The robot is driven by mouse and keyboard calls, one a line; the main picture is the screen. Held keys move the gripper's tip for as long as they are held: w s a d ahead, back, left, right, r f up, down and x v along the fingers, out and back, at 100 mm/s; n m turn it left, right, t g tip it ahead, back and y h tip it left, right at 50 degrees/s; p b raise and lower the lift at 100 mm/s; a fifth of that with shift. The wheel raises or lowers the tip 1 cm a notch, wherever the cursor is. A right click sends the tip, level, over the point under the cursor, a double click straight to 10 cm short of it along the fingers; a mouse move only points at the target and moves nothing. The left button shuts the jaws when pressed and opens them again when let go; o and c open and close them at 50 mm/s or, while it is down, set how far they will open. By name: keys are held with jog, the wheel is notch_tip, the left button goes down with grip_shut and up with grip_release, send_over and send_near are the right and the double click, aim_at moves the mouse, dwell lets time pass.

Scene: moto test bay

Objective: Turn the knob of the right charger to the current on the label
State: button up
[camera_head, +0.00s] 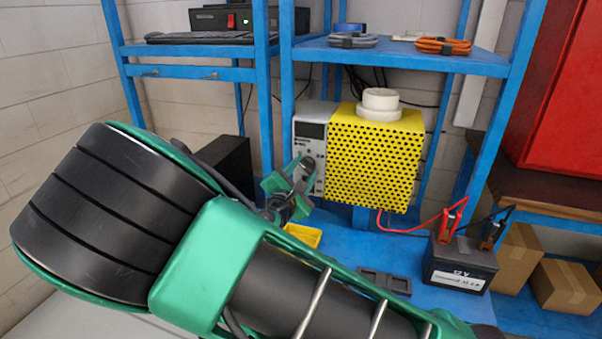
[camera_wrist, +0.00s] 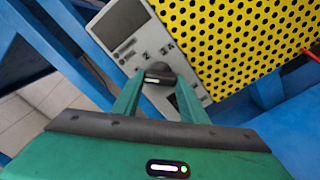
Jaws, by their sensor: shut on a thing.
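The charger has a grey front panel (camera_head: 310,135) with a dark display and a yellow perforated case (camera_head: 375,160). It stands on the blue bench. In the wrist view, its panel (camera_wrist: 117,28) is tilted, and the black knob (camera_wrist: 158,70) with a pale mark sits between my fingertips. My gripper (camera_wrist: 158,82) is shut on this knob. In the head view, my green gripper (camera_head: 303,172) reaches the lower panel and hides the knob. The black 12 V battery (camera_head: 460,262) carries a white label (camera_head: 458,281), whose small print I cannot read.
Red and black clamps (camera_head: 448,222) sit on the battery, with a red cable to the charger. A white roll (camera_head: 381,98) stands on the yellow case. A yellow tray (camera_head: 303,235) and a dark tray (camera_head: 384,282) lie on the bench. Blue shelf posts (camera_head: 264,90) stand close by.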

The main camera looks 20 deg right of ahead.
jog(key=m, duration=0.5)
jog(key=shift+m, duration=1.8)
jog(key=o, duration=1)
jog(key=shift+o, duration=0.2)
